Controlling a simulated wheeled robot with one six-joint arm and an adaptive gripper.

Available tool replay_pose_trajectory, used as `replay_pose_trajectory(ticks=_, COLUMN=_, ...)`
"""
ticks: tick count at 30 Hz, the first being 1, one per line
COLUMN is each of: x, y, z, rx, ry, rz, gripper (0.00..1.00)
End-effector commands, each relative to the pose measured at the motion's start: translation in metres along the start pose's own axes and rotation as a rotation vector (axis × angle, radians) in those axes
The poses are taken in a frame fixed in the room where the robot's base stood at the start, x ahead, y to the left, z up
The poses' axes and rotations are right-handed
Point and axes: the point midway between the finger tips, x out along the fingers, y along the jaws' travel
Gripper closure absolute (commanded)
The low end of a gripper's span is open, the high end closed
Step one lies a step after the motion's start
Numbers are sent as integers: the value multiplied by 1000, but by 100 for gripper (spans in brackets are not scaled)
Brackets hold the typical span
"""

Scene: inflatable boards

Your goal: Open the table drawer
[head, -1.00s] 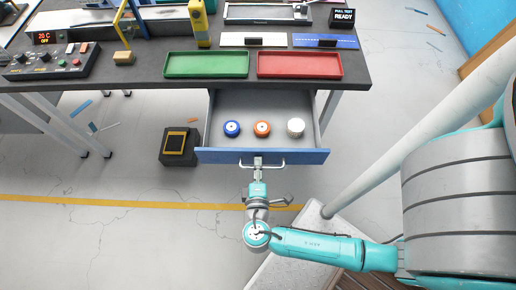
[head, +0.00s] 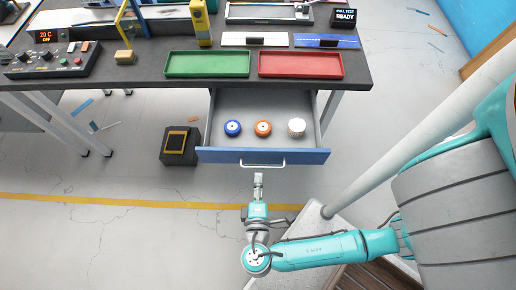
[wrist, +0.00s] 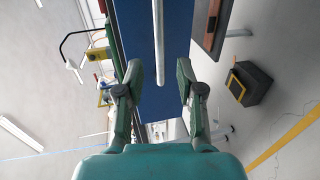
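The table drawer (head: 290,157) has a blue front and is pulled out from under the dark table (head: 215,75). Inside it are a blue roll (head: 232,128), an orange roll (head: 263,128) and a white roll (head: 297,127) in a row. The handle (head: 262,164) is a pale bar on the drawer front. My gripper (head: 258,176) is just in front of the handle, apart from it. In the wrist view my gripper (wrist: 158,82) has its fingers spread, with the handle bar (wrist: 158,45) beyond and between them, against the blue front.
A green tray (head: 207,64) and a red tray (head: 300,64) lie on the table. A black box (head: 180,145) stands on the floor left of the drawer. A pale post (head: 420,130) rises at the right. The floor at front left is clear.

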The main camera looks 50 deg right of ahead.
Motion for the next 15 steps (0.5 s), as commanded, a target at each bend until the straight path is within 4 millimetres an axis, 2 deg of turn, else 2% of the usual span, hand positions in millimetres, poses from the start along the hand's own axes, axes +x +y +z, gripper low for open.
replay_pose_trajectory(ticks=15, x=-47, y=0, z=-2, rx=1, ry=4, rz=-1, gripper=63)
